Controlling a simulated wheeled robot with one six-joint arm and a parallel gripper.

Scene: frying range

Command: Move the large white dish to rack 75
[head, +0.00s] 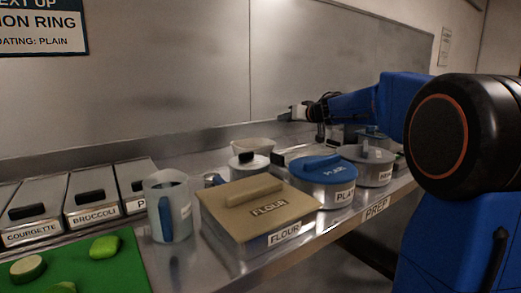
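My arm reaches in from the right, and my gripper (286,114) is small in the head view, above the far part of the counter near the back wall. Its fingers are too small and dark to tell whether they are open or shut. I see no large white dish that I can name for certain. A pale, wide-rimmed bowl (254,144) stands at the back of the counter, below and left of my gripper and apart from it. Its lower part is hidden behind a dark-knobbed lid. I see no rack marked 75.
Labelled lidded bins (93,201) and a green board (120,270) with cut vegetables are at left.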

